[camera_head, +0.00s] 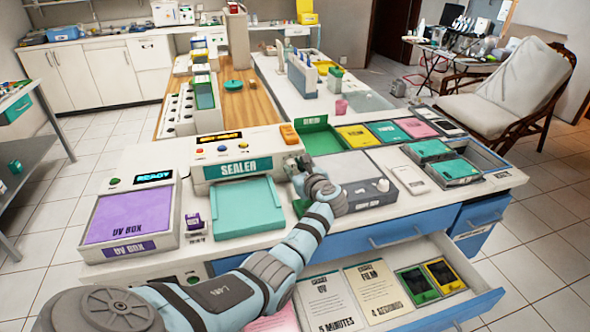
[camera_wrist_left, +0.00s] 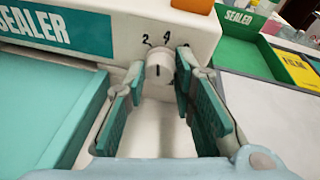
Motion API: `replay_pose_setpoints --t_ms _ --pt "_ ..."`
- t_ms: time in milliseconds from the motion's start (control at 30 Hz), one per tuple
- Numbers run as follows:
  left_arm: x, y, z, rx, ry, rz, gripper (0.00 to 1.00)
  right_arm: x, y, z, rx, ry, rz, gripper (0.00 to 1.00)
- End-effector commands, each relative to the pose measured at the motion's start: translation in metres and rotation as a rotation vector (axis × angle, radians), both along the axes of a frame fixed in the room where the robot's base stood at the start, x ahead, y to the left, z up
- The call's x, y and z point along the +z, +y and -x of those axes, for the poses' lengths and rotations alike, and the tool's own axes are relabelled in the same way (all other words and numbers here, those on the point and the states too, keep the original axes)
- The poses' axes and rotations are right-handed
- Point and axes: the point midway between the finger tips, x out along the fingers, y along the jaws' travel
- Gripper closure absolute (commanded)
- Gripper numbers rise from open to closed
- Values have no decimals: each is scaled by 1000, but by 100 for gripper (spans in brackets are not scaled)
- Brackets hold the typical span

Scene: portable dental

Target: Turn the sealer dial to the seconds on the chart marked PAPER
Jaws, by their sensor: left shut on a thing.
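The sealer (camera_head: 235,150) is a white machine with a teal SEALER label, a lit orange display and a teal front plate. Its dial (camera_wrist_left: 158,70) is a pale round knob on the front face, with a short dark mark and the numbers 2 and 4 printed above it. My left gripper (camera_wrist_left: 160,80) is shut on the dial, one green-padded finger on each side; in the head view the gripper (camera_head: 298,168) is at the sealer's right end. A FILM card (camera_head: 378,292) reads 4 seconds. A pink card (camera_head: 275,321) is mostly behind my left arm; its text is unreadable.
The open drawer also holds a UV card (camera_head: 329,302) reading 5 minutes and a green and yellow pair of trays (camera_head: 430,281). The UV box (camera_head: 128,218) stands left of the sealer. A green SEALED tray (camera_head: 318,139) and a grey scale-like device (camera_head: 350,180) lie to the right.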

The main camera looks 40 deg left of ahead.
Motion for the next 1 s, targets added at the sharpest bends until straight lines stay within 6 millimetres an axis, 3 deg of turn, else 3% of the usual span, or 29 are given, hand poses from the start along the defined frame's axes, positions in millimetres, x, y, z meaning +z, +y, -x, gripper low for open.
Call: replay_pose_setpoints --t_ms 67,100,200,567,667,1000 --pt "-2 -1 0 -1 2 4 100 0 0 0 0 0 0 60" --pt "-2 -1 0 -1 2 4 71 0 0 0 0 0 0 60" --pt "-2 -1 0 -1 2 4 55 0 0 0 0 0 0 60" --pt "0 -5 2 -2 -1 3 55 0 -1 0 0 0 1 60" --pt "4 -18 9 -2 -3 3 55 0 0 0 0 0 0 60" --pt "25 -93 48 -2 0 5 55 0 0 0 0 0 0 60"
